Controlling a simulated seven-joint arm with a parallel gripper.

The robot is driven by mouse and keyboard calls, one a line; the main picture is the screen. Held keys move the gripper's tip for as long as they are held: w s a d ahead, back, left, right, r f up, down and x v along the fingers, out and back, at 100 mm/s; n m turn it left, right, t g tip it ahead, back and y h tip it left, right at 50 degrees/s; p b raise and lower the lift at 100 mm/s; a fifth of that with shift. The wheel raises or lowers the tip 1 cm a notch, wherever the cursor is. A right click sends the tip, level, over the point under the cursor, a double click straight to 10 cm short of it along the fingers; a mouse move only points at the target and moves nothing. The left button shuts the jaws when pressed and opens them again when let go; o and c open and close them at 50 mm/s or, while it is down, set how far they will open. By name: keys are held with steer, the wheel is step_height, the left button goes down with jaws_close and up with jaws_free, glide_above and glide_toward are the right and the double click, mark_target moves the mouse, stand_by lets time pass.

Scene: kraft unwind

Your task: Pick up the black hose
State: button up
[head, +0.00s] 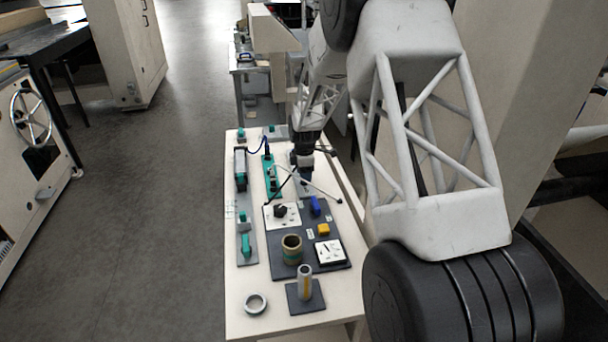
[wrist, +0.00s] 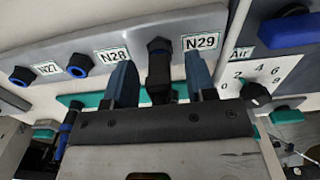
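In the wrist view a black hexagonal fitting (wrist: 158,68) stands at the grey strip beside the N29 label. It looks like the end of the black hose, but the rest of it is hidden behind my gripper. My gripper (wrist: 160,82) is open, with one blue finger on each side of the fitting and a visible gap to both. In the head view my gripper (head: 303,168) points down over the far half of the table. A thin black line (head: 276,190) runs beside it toward the dark panel; I cannot tell whether it is the hose.
Ports N27 (wrist: 22,75) and N28 (wrist: 80,60) with blue rings sit to the left. A black dial knob (wrist: 258,95) and a blue knob (wrist: 290,28) are to the right. A brown cup (head: 292,249) and a ring (head: 256,303) stand on the near table (head: 240,325).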

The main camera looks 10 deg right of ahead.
jaws_close()
steer(key=shift+r, duration=0.15)
steer(key=shift+r, duration=1.55)
steer(key=s+r, duration=0.1)
steer(key=s, duration=1.5)
steer(key=shift+r, duration=0.3)
